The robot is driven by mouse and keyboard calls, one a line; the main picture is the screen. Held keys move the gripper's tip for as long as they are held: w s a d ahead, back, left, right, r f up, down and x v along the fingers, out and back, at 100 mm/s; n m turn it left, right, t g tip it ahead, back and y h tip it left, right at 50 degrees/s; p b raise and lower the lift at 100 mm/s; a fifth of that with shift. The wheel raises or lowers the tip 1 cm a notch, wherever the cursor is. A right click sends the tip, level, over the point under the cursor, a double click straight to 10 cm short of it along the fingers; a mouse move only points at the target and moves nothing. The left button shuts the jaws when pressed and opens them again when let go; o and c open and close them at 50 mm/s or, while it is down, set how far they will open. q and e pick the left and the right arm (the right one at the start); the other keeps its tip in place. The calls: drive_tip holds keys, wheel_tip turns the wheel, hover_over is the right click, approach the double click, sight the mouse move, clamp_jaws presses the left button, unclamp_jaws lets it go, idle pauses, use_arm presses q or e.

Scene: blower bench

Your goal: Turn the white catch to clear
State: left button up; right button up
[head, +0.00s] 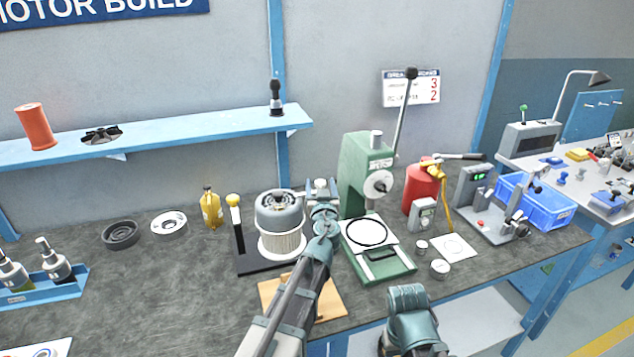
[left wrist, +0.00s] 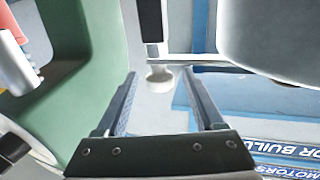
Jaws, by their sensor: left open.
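A small white piece (left wrist: 160,80), which looks like the white catch, shows in the left wrist view beyond and between my fingertips. A thin bar runs to its right, and a dark and pale post stands above it. Which way the catch is turned I cannot tell. My left gripper (left wrist: 160,88) is open and empty, with a finger on each side of the view. In the head view my left gripper (head: 321,184) is between the grey motor housing (head: 279,213) and the green press, hiding the catch there. My right arm shows at the bottom, its fingertips not visible.
The green press (head: 355,170) stands close to the right of my left gripper. The motor housing sits on a ribbed white ring (head: 283,244) over a black base (head: 245,263). A wooden board (head: 330,304) lies under my left forearm.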

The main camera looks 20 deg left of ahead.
use_arm(q)
drive_tip(key=shift+w+a, duration=0.15)
drive_tip(key=shift+w, duration=0.4)
clamp_jaws()
idle(1.0)
